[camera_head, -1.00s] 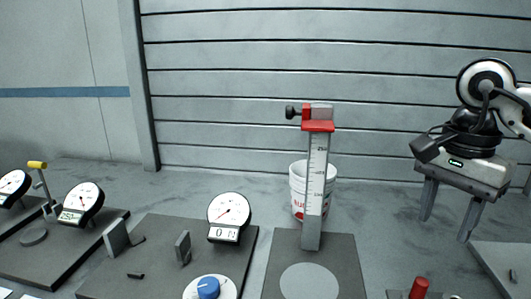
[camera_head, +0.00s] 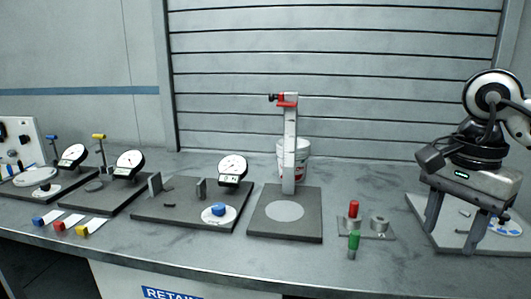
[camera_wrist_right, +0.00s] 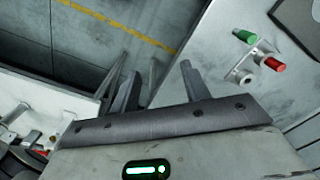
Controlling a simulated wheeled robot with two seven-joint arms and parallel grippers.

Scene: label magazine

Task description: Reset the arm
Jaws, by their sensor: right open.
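My right gripper (camera_head: 456,228) hangs at the right of the head view, fingers pointing down and spread apart. Nothing shows between the fingers. In the head view it overlaps a board (camera_head: 515,238) at the bench's right end; I cannot tell its height above it. In the right wrist view the two dark fingers (camera_wrist_right: 159,80) stand wide apart and empty, with floor and a yellow line behind them. My left gripper is in neither view.
A height stand with a red clamp (camera_head: 288,103) rises mid-bench, a white bucket (camera_head: 306,165) behind it. Dial gauges (camera_head: 232,169) and coloured tags (camera_head: 82,229) lie further left.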

